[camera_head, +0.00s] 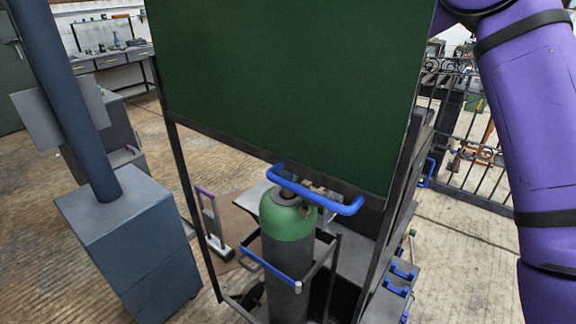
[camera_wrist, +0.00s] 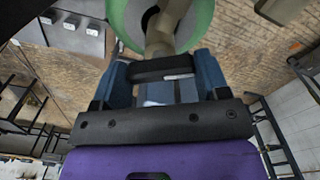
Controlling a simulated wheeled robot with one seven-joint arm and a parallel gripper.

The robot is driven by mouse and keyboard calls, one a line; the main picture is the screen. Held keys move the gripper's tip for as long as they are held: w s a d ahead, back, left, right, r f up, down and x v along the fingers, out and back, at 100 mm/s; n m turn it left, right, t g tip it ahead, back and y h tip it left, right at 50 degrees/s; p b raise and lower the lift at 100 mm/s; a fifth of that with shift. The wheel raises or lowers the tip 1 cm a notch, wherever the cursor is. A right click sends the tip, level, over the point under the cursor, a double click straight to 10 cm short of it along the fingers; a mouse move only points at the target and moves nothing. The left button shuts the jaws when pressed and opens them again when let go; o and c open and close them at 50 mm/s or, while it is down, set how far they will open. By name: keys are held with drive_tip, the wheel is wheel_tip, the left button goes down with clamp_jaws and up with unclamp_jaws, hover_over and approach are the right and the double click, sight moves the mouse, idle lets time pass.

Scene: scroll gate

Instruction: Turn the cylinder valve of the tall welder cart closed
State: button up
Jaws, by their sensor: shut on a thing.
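The tall welder cart (camera_head: 180,170) stands in the middle of the head view, with a dark frame and a large green panel. Its gas cylinder (camera_head: 288,225) is upright, grey with a green shoulder, behind a blue bar. The cylinder valve (camera_head: 290,198) is at its top, partly hidden by the blue handle and panel. In the wrist view the valve (camera_wrist: 164,30) shows against the green shoulder. My gripper (camera_wrist: 162,75) has its blue fingers on either side of the valve's dark handle (camera_wrist: 160,68) and is shut on it. My gripper is hidden in the head view.
A blue-grey cabinet (camera_head: 130,240) with a post stands left of the cart. A barred fence (camera_head: 465,130) is at the right behind it. Benches (camera_head: 110,60) stand at the back left. The wooden floor at the left is mostly clear.

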drive_tip(key=m, duration=0.5)
drive_tip(key=shift+m, duration=0.4)
idle(0.4)
drive_tip(key=o, duration=0.9)
drive_tip(key=shift+o, duration=0.2)
drive_tip(key=shift+r, duration=0.1)
wheel_tip(320, 180, up, 11)
drive_tip(key=shift+f, duration=0.2)
